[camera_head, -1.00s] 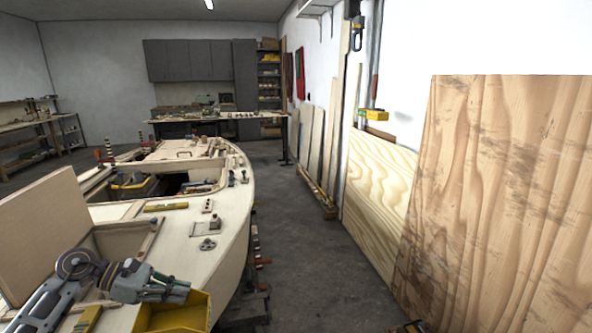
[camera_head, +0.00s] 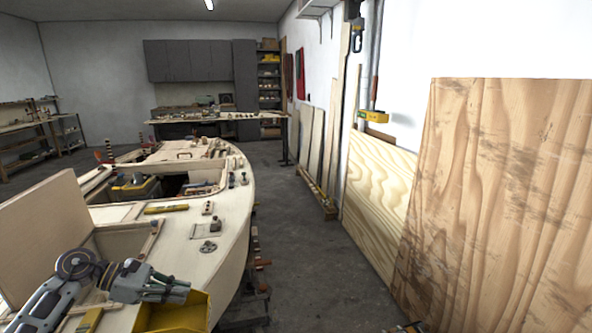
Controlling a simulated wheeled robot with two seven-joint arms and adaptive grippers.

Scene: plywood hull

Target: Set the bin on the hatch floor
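A yellow bin (camera_head: 178,317) shows at the bottom of the head view, beside the hull's near edge and partly cut off by the frame. My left gripper (camera_head: 180,290) comes in from the left. Its fingers look closed over the bin's rim, though the contact itself is partly hidden. An open hatch (camera_head: 121,241) lies in the deck beyond the gripper, with a raised plywood panel (camera_head: 42,232) at its left. Only a little of the hatch's inside shows; its floor is mostly hidden. My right gripper is not in view.
The plywood hull (camera_head: 232,215) carries a yellow level (camera_head: 166,208), a hand plane (camera_head: 215,225) and other small tools. A second opening farther along holds a yellow-and-dark toolbox (camera_head: 134,187). Plywood sheets (camera_head: 500,190) lean at the right.

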